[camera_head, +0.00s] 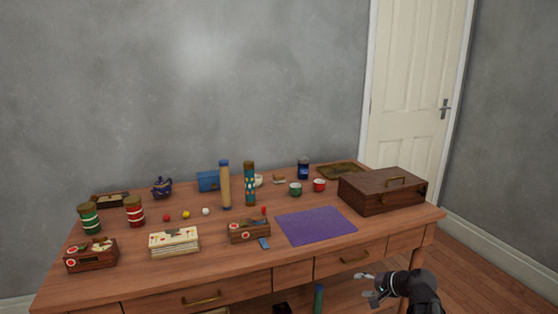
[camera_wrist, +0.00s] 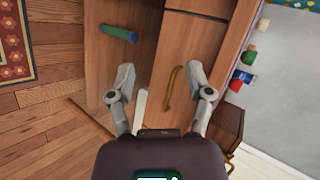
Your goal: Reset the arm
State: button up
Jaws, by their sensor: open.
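My gripper (camera_head: 370,284) is in the lower right of the head view, in front of the desk (camera_head: 365,246) and below its top. In the wrist view my gripper (camera_wrist: 162,84) shows two fingers spread apart with nothing between them. The fingers face the desk's front, where a brass drawer handle (camera_wrist: 173,88) shows between and beyond them. I cannot tell from these frames how far the fingertips are from the drawer front.
A purple mat (camera_head: 316,225) lies near the desk's front edge, with a brown wooden case (camera_head: 382,192) to its right. Jars, tubes, cups and small boxes crowd the left and back. A blue-green tube (camera_wrist: 119,33) shows under the drawers. A door (camera_head: 415,80) stands behind.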

jog(key=s+a+f+n+g+h, duration=0.8)
jog(key=s+n, duration=0.1)
jog(key=s, duration=0.3)
notch_tip(320, 180, up, 30)
jog(key=p, duration=2.9)
jog(key=shift+a+f, duration=0.15)
jog(key=shift+f, duration=0.1)
